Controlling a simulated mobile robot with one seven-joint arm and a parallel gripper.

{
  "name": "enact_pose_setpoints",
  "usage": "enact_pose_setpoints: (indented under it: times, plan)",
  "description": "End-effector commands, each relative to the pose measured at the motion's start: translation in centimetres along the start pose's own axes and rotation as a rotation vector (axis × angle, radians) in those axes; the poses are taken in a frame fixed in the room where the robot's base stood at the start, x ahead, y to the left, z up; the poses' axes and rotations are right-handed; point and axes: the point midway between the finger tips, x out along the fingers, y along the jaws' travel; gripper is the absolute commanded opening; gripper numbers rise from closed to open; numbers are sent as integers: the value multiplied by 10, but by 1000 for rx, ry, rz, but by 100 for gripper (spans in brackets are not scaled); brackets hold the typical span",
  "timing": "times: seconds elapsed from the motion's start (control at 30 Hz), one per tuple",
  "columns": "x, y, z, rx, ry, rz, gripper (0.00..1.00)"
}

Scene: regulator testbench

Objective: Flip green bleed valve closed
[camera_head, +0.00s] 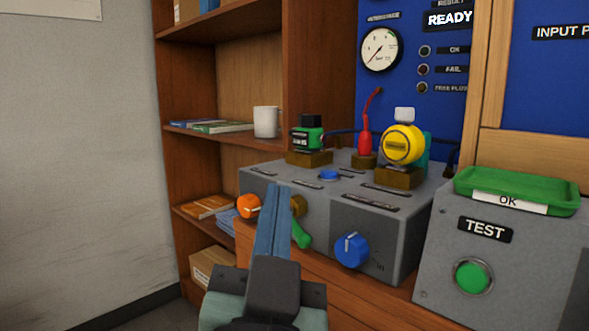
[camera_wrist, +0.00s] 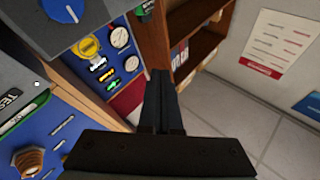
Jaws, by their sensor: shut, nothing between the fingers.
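The green bleed valve lever (camera_head: 302,236) is on the front face of the grey test box (camera_head: 368,222). It slants down and slightly right below a brass fitting (camera_head: 298,205). My gripper (camera_head: 278,187) is shut and empty, with its blue fingers pointing up and away just left of the lever in the picture. The fingers overlap part of the brass fitting. I cannot tell whether they touch the lever. In the wrist view my gripper (camera_wrist: 160,76) shows closed fingers, and the green lever is not visible there.
An orange knob (camera_head: 249,206) is left of the fingers and a blue knob (camera_head: 352,250) is to the right. Regulators, including a yellow one (camera_head: 403,145), stand on the box. The TEST box (camera_head: 505,262) with a green tray (camera_head: 517,187) is at right. Wooden shelves (camera_head: 222,75) stand behind.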

Motion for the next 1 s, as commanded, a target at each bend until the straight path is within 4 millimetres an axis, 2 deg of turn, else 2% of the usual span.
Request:
enact_pose_setpoints:
  times: [0.03,0.4,0.7,1.0]
  plan:
    - [9,-5,-10,16,-31,13,0]
    - [28,-9,-2,144,-235,140,0]
    - [31,-12,-2,235,-372,269,0]
    - [23,-14,-8,310,-481,418,0]
